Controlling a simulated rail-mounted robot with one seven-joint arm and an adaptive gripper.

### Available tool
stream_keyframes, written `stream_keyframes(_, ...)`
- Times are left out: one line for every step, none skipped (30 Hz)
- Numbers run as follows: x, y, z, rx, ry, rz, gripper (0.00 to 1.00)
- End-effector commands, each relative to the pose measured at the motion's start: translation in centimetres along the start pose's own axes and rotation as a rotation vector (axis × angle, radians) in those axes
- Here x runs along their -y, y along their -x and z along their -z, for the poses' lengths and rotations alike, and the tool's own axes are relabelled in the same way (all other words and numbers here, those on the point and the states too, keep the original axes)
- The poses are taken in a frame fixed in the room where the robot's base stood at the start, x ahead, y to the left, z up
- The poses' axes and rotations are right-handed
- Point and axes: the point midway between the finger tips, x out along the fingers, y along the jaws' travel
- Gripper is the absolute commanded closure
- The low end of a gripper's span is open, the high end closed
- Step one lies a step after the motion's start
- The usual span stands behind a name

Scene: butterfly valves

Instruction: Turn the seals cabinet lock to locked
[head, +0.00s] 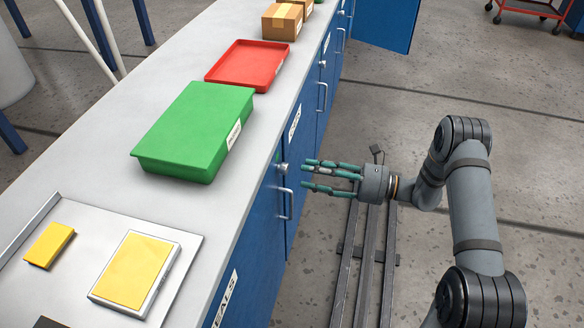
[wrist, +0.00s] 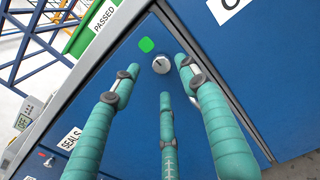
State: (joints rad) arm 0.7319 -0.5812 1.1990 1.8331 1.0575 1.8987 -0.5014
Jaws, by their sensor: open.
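The lock (head: 282,168) is a small round silver knob high on a blue cabinet door. In the wrist view the lock (wrist: 161,65) has a small dark mark on its face, too small to read surely. A green patch (wrist: 147,45) sits up-left of it. The SEALS label (head: 225,298) is on the blue front at the lower left, and the label (wrist: 71,138) also shows in the wrist view. My gripper (head: 308,173) has three teal fingers. They are open and empty, pointing at the lock, around it in the wrist view (wrist: 160,72) and apart from it.
A bar handle (head: 287,203) sits just below the lock. A green bin (head: 195,132), a red tray (head: 247,65) and a metal tray (head: 190,248) with yellow items stand on the counter (head: 110,165). A far blue door (head: 384,22) stands open. Floor rails run below my gripper.

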Motion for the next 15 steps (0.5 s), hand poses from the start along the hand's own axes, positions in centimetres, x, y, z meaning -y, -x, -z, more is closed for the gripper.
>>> stream_keyframes(-0.1, -1.0, -0.1, 0.0, 0.0, -0.004, 0.56)
stream_keyframes(-0.1, -1.6, -0.1, 0.0, 0.0, -0.003, 0.56)
stream_keyframes(-0.1, -2.3, 0.0, -0.001, 0.0, -0.004, 0.56)
stream_keyframes(-0.1, -2.8, 0.0, -0.001, 0.0, -0.004, 0.56)
stream_keyframes(-0.1, -3.2, 0.0, -0.001, 0.0, -0.004, 0.56)
stream_keyframes(-0.1, -3.8, 0.0, -0.002, 0.0, -0.003, 0.56)
stream_keyframes(-0.1, -4.2, 0.0, -0.002, 0.0, -0.004, 0.56)
stream_keyframes(-0.1, -4.6, 0.0, -0.002, 0.0, -0.003, 0.56)
stream_keyframes(-0.1, -5.0, 0.0, -0.002, 0.0, -0.003, 0.56)
stream_keyframes(-0.1, -5.2, 0.1, -0.002, 0.0, -0.003, 0.56)
stream_keyframes(-0.1, -5.4, 0.1, -0.002, -0.001, -0.002, 0.56)
stream_keyframes(-0.1, -5.5, 0.1, -0.002, -0.001, -0.001, 0.56)
stream_keyframes(0.0, -5.6, 0.1, -0.002, -0.001, 0.0, 0.56)
stream_keyframes(0.0, -5.7, 0.1, -0.002, -0.001, 0.0, 0.56)
stream_keyframes(0.0, -5.7, 0.1, -0.002, -0.001, 0.0, 0.56)
